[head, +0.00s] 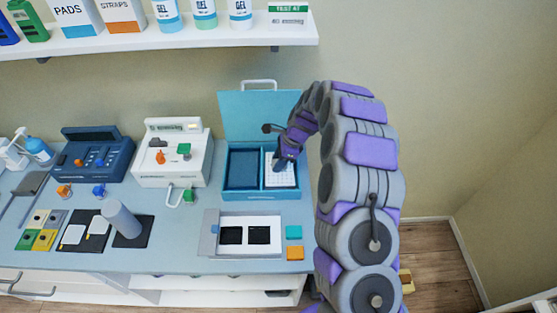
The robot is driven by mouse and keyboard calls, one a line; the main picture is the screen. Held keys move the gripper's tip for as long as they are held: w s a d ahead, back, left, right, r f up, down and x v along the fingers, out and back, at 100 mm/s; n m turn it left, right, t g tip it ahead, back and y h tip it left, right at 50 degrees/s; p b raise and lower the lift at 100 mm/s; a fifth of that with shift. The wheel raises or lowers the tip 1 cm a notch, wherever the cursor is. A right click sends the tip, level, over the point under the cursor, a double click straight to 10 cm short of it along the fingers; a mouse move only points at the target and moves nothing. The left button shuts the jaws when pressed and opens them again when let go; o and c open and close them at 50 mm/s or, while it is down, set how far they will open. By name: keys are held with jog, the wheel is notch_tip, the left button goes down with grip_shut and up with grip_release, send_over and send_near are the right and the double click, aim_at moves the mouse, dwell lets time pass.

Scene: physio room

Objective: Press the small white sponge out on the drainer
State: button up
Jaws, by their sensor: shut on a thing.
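An open teal case (221,188) stands at the back right of the counter with its lid up against the wall. In its right compartment lies a white gridded drainer (289,182). Its left compartment is dark teal and looks empty. My gripper (281,166) points down over the upper left part of the drainer, at or just above its surface. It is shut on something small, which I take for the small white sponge. The sponge itself cannot be made out, as the jaws and the white grid blend there.
A white device (172,172) and a dark blue device (95,165) stand left of the case. A white tray (267,221) with two black pads lies in front, with teal and orange squares beside it. A shelf (180,37) with bottles and boxes hangs above.

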jog(key=shift+d+f, duration=0.15)
jog(key=shift+f, duration=0.25)
dwell(0.7)
jog(key=shift+r, duration=0.15)
jog(key=shift+r+p, duration=2.9)
jog(key=shift+r, duration=0.5)
